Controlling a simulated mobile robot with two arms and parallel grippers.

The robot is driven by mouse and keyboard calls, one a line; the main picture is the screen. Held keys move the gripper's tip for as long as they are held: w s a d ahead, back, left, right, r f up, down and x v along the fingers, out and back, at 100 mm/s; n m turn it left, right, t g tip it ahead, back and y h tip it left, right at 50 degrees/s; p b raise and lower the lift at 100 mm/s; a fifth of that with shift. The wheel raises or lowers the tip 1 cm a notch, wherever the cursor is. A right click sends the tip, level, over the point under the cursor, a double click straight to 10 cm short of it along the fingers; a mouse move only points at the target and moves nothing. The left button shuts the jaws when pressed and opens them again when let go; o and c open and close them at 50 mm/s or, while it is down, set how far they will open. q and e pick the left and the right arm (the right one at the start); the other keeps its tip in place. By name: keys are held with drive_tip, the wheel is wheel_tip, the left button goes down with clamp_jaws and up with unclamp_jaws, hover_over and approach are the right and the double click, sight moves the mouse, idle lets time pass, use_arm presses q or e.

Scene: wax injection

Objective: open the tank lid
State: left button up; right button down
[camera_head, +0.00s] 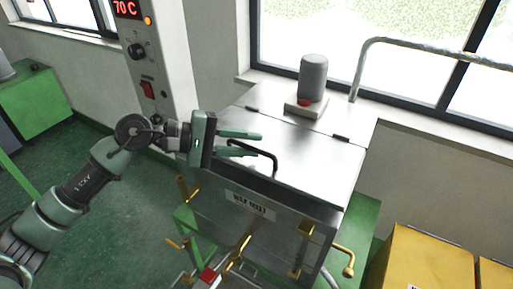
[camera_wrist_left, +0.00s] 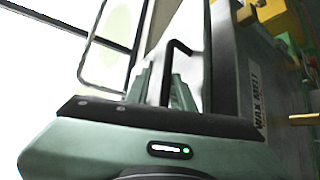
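The wax tank (camera_head: 300,225) is a steel box with a "WAX MELT" label on its front. Its shiny lid (camera_head: 305,155) lies flat and closed, with dark hinges toward the back. A black bar handle (camera_head: 262,152) stands on the lid near the front left. My left gripper (camera_head: 260,145) is open, with its green fingers apart and reaching over the lid at the handle. In the left wrist view the handle (camera_wrist_left: 182,47) rises by the fingers (camera_wrist_left: 165,85); whether they touch it is unclear. My right gripper is not in view.
A grey cylindrical motor (camera_head: 313,78) stands on the tank's back part. A control column (camera_head: 160,65) reading 70 C is at the left. Brass valves (camera_head: 347,262) stick out in front. A yellow cabinet (camera_head: 430,260) is at lower right. A pipe (camera_head: 430,50) runs behind.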

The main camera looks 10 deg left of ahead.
sight(230, 160)
use_arm(q)
drive_tip(key=shift+b+v, duration=1.55)
drive_tip(key=shift+v, duration=0.6)
drive_tip(key=shift+s+a+r+b, duration=0.2)
drive_tip(key=shift+s+a+b, duration=0.15)
drive_tip(key=shift+a, duration=0.15)
drive_tip(key=shift+f+b, duration=0.15)
drive_tip(key=shift+b, duration=0.5)
drive_tip(key=shift+w, duration=0.1)
